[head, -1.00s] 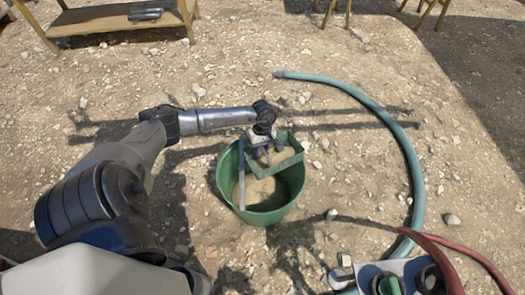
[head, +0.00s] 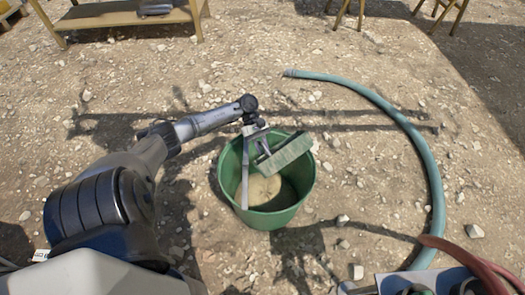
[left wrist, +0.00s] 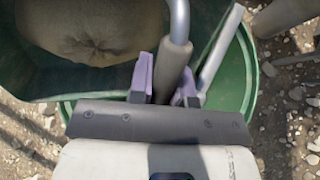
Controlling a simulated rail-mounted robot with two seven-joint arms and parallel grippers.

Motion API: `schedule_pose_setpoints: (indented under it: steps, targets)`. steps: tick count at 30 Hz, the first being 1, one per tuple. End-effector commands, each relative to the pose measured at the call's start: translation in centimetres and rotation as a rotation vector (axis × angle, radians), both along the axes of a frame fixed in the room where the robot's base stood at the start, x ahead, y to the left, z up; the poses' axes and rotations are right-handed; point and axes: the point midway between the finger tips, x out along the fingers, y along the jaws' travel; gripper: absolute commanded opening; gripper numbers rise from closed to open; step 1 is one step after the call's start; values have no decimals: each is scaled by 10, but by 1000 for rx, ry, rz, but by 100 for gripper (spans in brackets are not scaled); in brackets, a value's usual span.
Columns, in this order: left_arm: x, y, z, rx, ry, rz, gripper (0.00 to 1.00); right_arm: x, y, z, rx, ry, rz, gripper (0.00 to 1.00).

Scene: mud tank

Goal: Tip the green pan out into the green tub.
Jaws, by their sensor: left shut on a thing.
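The green tub (head: 304,195) stands on the stony ground in the middle of the head view. The green pan (head: 287,153) hangs over the tub's far right part, steeply tilted, with an outer face toward me. My left gripper (head: 256,128) is above the tub's far rim. In the left wrist view its purple fingers (left wrist: 167,85) are shut on a dark handle (left wrist: 172,70). My right gripper is out of view.
A grey bar (head: 244,180) leans inside the tub at the left. A teal hose (head: 425,155) curves over the ground at the right, and a red hose (head: 460,252) lies at the lower right. A wooden bench (head: 120,18) stands at the far left.

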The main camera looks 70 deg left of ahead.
Motion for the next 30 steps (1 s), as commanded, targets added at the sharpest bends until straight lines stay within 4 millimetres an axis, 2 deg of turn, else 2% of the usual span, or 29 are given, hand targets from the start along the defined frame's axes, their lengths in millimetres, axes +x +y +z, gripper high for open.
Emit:
schedule_pose_setpoints:
  steps: [1, 2, 9, 15, 30]
  targets:
    - [1, 1, -6, -23, -13, 1, 0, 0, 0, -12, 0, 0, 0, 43]
    - [1, 1, -8, -37, -19, 1, 0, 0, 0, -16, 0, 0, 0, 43]
    - [1, 2, -18, -236, -100, 4, 0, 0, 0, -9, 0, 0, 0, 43]
    - [0, 4, -28, -340, -144, 3, 0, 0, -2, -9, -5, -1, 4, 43]
    - [-1, 4, -36, -430, -179, 0, 0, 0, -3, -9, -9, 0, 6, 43]
